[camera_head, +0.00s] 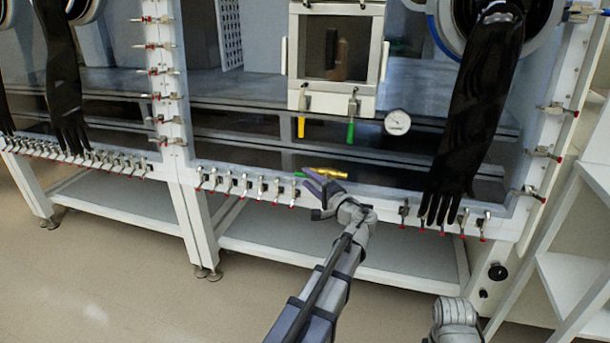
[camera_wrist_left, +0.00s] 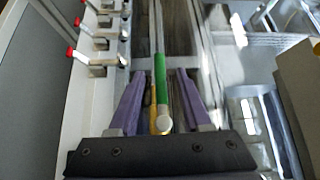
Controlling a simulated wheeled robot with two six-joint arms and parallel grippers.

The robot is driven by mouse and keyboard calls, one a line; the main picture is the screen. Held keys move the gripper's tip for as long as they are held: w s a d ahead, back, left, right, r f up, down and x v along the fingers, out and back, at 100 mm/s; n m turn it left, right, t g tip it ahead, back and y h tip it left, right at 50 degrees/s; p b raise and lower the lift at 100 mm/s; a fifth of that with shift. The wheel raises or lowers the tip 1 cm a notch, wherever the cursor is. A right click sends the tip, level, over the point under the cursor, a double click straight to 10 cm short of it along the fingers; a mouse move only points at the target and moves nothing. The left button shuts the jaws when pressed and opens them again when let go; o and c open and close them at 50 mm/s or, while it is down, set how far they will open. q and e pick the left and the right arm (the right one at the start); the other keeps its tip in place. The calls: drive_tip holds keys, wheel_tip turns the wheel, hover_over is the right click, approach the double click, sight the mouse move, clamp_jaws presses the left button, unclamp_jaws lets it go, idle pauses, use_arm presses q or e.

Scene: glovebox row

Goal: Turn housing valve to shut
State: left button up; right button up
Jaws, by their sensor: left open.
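The housing valve has a brass body (camera_head: 325,173) and a green lever (camera_head: 299,174), low on the front of the glovebox in the head view. The lever lies roughly in line with the body there. My left gripper (camera_head: 314,184) is at the valve, partly covering it. In the left wrist view its purple fingers (camera_wrist_left: 161,76) are open, one on each side of the green lever (camera_wrist_left: 162,88). I cannot tell whether they touch it. A bit of brass (camera_wrist_left: 154,122) shows beside the lever.
Above the valve hang a yellow handle (camera_head: 301,127) and another green handle (camera_head: 350,131), with a round gauge (camera_head: 397,122) to their right. Clamps (camera_head: 245,186) line the glovebox's lower edge. A black glove (camera_head: 470,120) hangs at the right. The floor (camera_head: 130,285) in front is clear.

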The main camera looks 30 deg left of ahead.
sight(303, 176)
use_arm(q)
drive_tip(key=shift+x, duration=1.55)
drive_tip(key=shift+s, duration=0.1)
clamp_jaws()
